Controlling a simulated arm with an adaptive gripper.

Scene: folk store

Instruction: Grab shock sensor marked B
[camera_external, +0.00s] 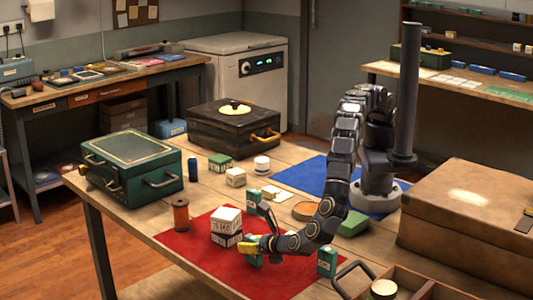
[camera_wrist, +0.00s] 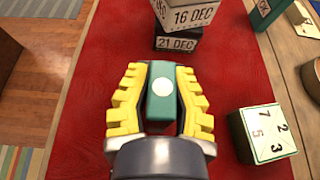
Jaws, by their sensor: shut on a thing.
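My gripper (camera_external: 250,247) is low over the red mat (camera_external: 190,246), beside a stack of two date boxes. Its yellow fingers (camera_wrist: 160,100) are shut on a small green block with a white round spot (camera_wrist: 162,87). In the external view part of this green block (camera_external: 254,261) shows below the fingers. I cannot read a letter B on it. Another green box with numbers on a white face (camera_wrist: 267,135) stands to the right in the wrist view. A green box marked OK (camera_wrist: 263,12) is at the top right there.
The stacked date boxes (camera_external: 226,221) stand close to my gripper, and also show ahead in the wrist view (camera_wrist: 185,17). A brown spool (camera_external: 181,215) is left of them. A green case (camera_external: 131,170), black box (camera_external: 233,128) and large brown box (camera_external: 470,215) border the table.

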